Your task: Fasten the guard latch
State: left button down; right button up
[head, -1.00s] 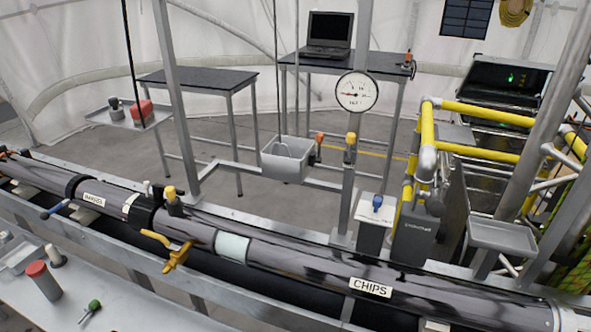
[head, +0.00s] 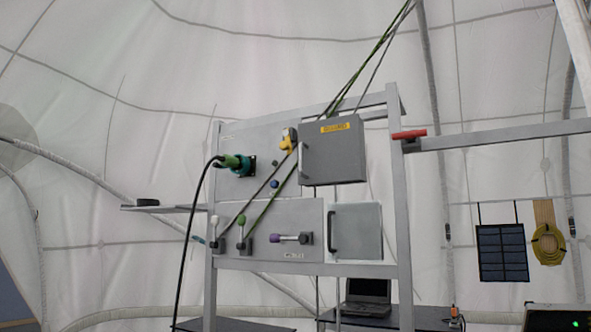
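I cannot tell for sure which part is the guard latch. A metal frame holds a grey panel (head: 270,213). On it are a horizontal bar with a purple end (head: 287,239), a white-topped lever (head: 214,232) and a green-topped lever (head: 241,233). A yellow handle (head: 289,139) sits beside a grey box (head: 334,156) with a yellow label. A red handle (head: 409,134) lies across the frame's right post, at the end of a horizontal rail (head: 500,136). Neither of my grippers shows in the head view.
A green and teal plug (head: 238,164) with a black cable is on the upper panel. A second grey box (head: 356,231) with a dark handle is below. A small shelf (head: 160,208) juts left. A laptop (head: 367,294) stands on a table behind.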

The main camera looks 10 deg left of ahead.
aim_at(286, 145)
jog(key=j, duration=0.65)
jog(key=k+j, duration=0.1)
jog(key=j, duration=0.5)
jog(key=z, duration=0.05)
